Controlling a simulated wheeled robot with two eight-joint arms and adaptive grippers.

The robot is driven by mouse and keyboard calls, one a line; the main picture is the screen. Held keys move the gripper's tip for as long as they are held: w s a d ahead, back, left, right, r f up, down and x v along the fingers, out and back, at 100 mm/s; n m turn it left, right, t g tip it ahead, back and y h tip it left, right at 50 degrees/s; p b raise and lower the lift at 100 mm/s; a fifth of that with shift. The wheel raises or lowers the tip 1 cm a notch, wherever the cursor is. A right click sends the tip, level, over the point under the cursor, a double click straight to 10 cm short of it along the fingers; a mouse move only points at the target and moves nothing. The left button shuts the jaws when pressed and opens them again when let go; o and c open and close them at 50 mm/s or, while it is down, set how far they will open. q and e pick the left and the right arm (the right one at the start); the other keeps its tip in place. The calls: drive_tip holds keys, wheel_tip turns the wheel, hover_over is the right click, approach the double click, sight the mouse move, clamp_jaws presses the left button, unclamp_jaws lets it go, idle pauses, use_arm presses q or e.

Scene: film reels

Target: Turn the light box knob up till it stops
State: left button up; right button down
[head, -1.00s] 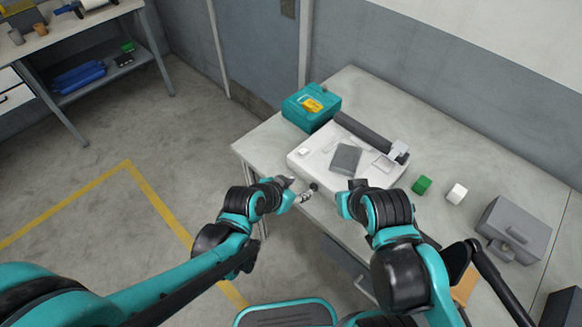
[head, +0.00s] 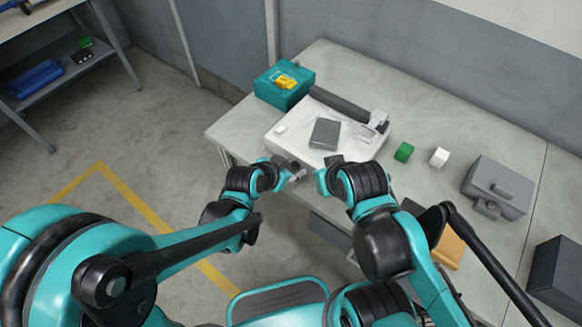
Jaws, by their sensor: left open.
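The white light box (head: 285,138) lies on the table near its front edge, with a dark grey flat square (head: 324,134) on top. My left gripper (head: 297,170) is open at the light box's front edge. The knob cannot be made out; the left gripper covers that part of the front, so whether its fingers are around or beside the knob cannot be told. My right gripper (head: 329,168) is close by on the right, at the same front edge. Its own wrist hides most of its fingers.
A dark box (head: 558,268) is at the far right.

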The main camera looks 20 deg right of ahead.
use_arm(q)
clamp_jaws()
drive_tip(key=shift+s, duration=0.1)
drive_tip(key=shift+m+t+y, duration=0.3)
drive_tip(key=shift+t, duration=0.2)
unclamp_jaws()
